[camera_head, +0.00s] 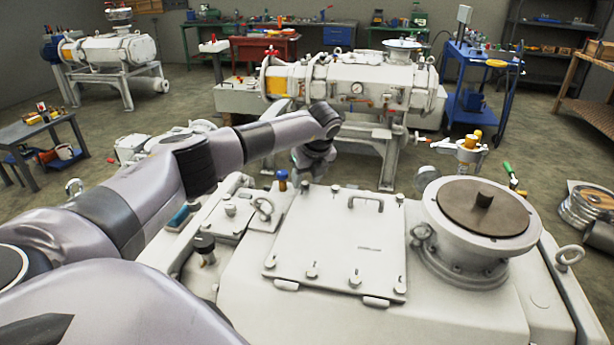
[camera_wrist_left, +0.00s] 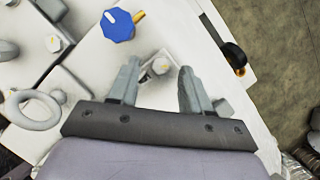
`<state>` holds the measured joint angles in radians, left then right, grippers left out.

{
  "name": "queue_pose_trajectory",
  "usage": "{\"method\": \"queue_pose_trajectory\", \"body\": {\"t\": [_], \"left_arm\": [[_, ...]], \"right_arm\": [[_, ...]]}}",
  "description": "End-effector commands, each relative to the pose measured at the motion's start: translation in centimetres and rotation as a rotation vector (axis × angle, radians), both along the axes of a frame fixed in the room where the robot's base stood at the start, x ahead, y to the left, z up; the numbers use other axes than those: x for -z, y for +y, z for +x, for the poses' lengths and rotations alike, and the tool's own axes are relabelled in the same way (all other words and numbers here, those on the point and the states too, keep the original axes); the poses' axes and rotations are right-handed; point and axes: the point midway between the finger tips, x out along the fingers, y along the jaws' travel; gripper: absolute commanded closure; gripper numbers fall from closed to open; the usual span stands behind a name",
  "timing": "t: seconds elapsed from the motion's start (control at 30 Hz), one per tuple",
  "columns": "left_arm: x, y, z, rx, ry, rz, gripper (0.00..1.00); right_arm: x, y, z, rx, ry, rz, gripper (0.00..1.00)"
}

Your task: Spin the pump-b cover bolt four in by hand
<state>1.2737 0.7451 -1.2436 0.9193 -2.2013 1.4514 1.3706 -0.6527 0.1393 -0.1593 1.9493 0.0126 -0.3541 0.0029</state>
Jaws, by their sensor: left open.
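The pump cover (camera_head: 340,245) is a pale rectangular plate with a handle, on top of the large white pump in the foreground. Several bolts stand along its near and far edges, such as a near one (camera_head: 355,280). I cannot tell which is bolt four. My left gripper (camera_head: 312,158) is beyond the pump's far left edge in the head view, its fingers mostly hidden. In the left wrist view its two fingers (camera_wrist_left: 160,64) are apart, with a small bolt head (camera_wrist_left: 160,68) showing between them; contact is not clear. My right gripper is not in view.
A blue knob (camera_wrist_left: 118,25) sits just past the fingers; it also shows in the head view (camera_head: 282,178). A lifting eye (camera_wrist_left: 32,108) lies left of the gripper. A round flange (camera_head: 480,210) rises at the pump's right. Another pump (camera_head: 350,85) stands behind.

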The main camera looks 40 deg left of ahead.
Motion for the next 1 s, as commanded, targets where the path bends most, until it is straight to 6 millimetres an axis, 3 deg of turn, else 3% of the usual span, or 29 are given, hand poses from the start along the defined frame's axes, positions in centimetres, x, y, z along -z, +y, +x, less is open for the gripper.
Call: {"method": "queue_pose_trajectory", "body": {"t": [0.3, 0.33, 0.47, 1.0], "left_arm": [[0.36, 0.13, 0.07, 0.000, -0.001, 0.001, 0.52], [0.36, 0.14, 0.06, 0.000, -0.001, 0.001, 0.58], [0.35, 0.14, 0.07, 0.000, -0.001, 0.001, 1.00], [0.31, 0.31, -0.12, 0.118, -0.001, 0.000, 1.00]], "right_arm": [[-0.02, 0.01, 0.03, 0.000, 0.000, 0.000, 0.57], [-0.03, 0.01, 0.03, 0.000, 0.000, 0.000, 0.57], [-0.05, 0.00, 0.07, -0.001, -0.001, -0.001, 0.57], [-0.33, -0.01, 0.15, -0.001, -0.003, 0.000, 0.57]]}}
